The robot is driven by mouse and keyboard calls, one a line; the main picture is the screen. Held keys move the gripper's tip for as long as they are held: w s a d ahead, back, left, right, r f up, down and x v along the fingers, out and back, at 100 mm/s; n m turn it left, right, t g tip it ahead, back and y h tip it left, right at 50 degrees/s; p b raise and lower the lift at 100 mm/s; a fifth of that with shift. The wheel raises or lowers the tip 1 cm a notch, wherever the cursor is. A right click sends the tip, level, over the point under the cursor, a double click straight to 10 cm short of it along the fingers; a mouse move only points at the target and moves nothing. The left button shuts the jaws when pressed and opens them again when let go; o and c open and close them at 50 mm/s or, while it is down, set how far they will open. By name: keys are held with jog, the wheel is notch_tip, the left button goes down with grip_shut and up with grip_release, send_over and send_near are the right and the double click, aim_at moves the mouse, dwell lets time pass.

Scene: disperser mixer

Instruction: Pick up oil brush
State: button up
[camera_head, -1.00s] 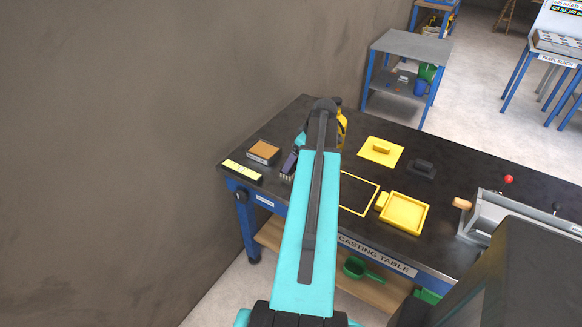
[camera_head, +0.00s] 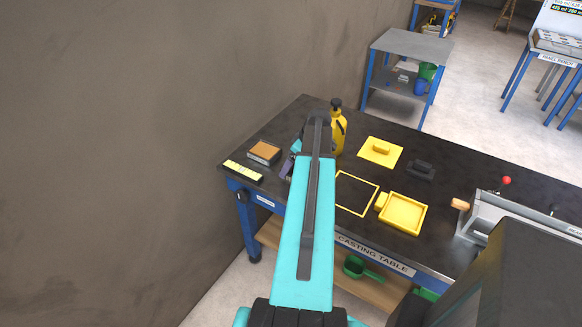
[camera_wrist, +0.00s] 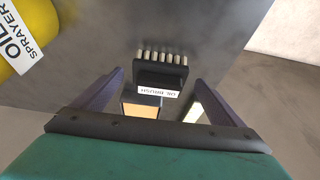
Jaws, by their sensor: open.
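The oil brush (camera_wrist: 158,72) shows in the wrist view as a dark block with a row of pale bristle tufts and a white label reading "OIL BRUSH" upside down. My gripper (camera_wrist: 159,82) is open, with one purple finger on each side of the brush in the picture. I cannot tell how far above the brush the fingers are; no contact shows. In the head view my gripper (camera_head: 288,168) is mostly hidden behind my turquoise arm over the table's left part, and the brush cannot be made out there.
The yellow oil sprayer (camera_head: 338,132) stands close by; it also shows in the wrist view (camera_wrist: 18,35). An orange-topped block (camera_head: 264,151) and a yellow strip (camera_head: 243,170) lie at the casting table's (camera_head: 290,120) left end, near the wall. Yellow trays (camera_head: 402,214) lie to the right.

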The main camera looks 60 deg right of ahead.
jog(key=shift+p+x, duration=0.45)
jog(key=shift+x, duration=0.95)
jog(key=c, duration=1.2)
